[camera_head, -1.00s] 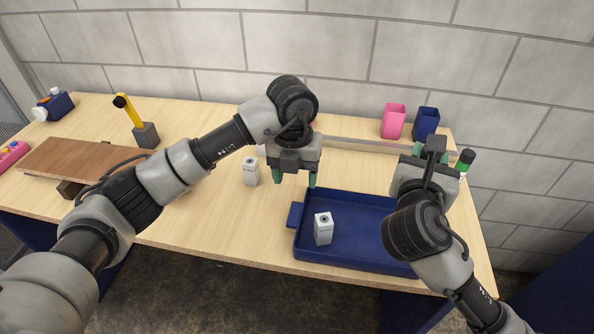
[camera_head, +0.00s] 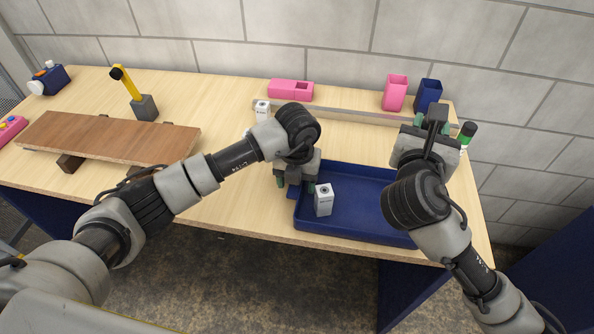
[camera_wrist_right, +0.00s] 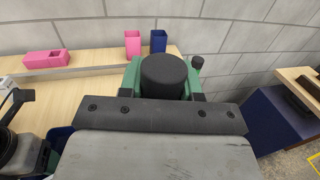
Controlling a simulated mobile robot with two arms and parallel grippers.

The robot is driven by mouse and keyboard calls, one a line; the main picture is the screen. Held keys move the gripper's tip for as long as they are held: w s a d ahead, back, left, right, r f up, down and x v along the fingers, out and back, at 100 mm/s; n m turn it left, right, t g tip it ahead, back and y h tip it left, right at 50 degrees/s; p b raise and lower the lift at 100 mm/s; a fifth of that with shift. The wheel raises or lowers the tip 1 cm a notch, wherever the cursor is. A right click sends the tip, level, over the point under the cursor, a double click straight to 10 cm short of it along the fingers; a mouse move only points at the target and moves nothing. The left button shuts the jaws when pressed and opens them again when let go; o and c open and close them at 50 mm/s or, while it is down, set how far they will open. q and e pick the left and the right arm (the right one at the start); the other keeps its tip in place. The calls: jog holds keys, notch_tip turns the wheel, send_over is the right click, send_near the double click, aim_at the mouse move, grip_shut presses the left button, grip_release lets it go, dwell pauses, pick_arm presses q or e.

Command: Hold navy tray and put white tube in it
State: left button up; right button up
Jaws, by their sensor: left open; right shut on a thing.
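The navy tray (camera_head: 350,228) lies at the table's front edge. A white box-shaped piece with a grey dot on top (camera_head: 324,201) stands in its left part. My left gripper (camera_head: 296,185) is open and pointing down at the tray's left wall, and its arm hides the tray's left handle. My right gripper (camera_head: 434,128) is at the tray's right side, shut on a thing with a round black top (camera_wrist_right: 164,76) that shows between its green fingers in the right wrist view. The body of that thing is hidden, so I cannot tell if it is the white tube.
Another white dotted piece (camera_head: 262,110) and a pink block (camera_head: 290,90) stand at the back. A pink cup (camera_head: 395,93) and a navy cup (camera_head: 427,95) stand back right, near a green-banded, black-capped bottle (camera_head: 467,134). A brown board (camera_head: 105,138) lies raised on the left.

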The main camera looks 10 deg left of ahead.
pick_arm(q)
jog(key=c, duration=1.1)
pick_arm(e)
notch_tip(320, 180, down, 13)
jog(key=n+y, duration=0.4)
jog(key=y, duration=0.3)
jog(key=shift+a+r+n, duration=0.15)
jog(key=shift+a+n, duration=0.2)
jog(key=shift+n, duration=0.05)
